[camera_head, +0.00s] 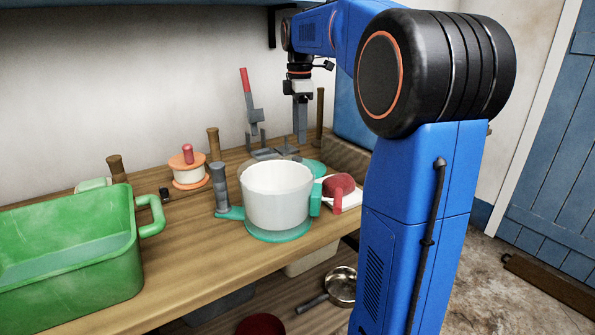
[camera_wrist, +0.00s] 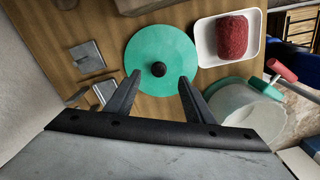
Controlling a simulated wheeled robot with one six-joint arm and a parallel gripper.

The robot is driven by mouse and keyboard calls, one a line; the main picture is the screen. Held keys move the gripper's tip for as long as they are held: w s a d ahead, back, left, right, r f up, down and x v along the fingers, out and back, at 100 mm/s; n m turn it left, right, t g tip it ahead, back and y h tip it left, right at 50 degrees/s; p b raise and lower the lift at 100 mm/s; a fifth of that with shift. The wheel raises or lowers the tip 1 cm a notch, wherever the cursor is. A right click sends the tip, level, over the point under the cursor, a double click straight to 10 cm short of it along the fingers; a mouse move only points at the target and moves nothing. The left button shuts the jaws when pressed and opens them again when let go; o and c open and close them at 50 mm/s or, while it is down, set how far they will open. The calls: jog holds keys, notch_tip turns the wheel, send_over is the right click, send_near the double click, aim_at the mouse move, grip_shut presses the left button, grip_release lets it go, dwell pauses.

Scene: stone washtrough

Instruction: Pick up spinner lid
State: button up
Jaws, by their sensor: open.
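The spinner lid is a round teal disc (camera_wrist: 160,45) with a black knob (camera_wrist: 159,69) at its middle. It lies flat on the wooden counter in the wrist view. In the head view only a teal edge of the lid (camera_head: 313,166) shows behind the bowl. My gripper (camera_wrist: 159,80) is open and empty. Its two fingertips appear on either side of the knob in the wrist view, over the lid's near edge; their height above it is hard to tell. In the head view my gripper (camera_head: 300,138) points down behind the spinner bowl.
The white spinner bowl (camera_head: 277,197) with teal base stands close to the lid; it also shows in the wrist view (camera_wrist: 240,112). A white tray (camera_wrist: 204,40) with a red lump (camera_wrist: 232,37) sits beside the lid. A grey metal device (camera_head: 257,120) stands left of my gripper. A green basin (camera_head: 75,275) is at left.

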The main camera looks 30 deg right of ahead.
jog(key=shift+w+a+f, duration=0.1)
jog(key=shift+a+f, duration=0.05)
jog(key=shift+f, duration=1.75)
jog(key=shift+w+a+f, duration=0.1)
jog(key=shift+f, duration=1.75)
grip_shut()
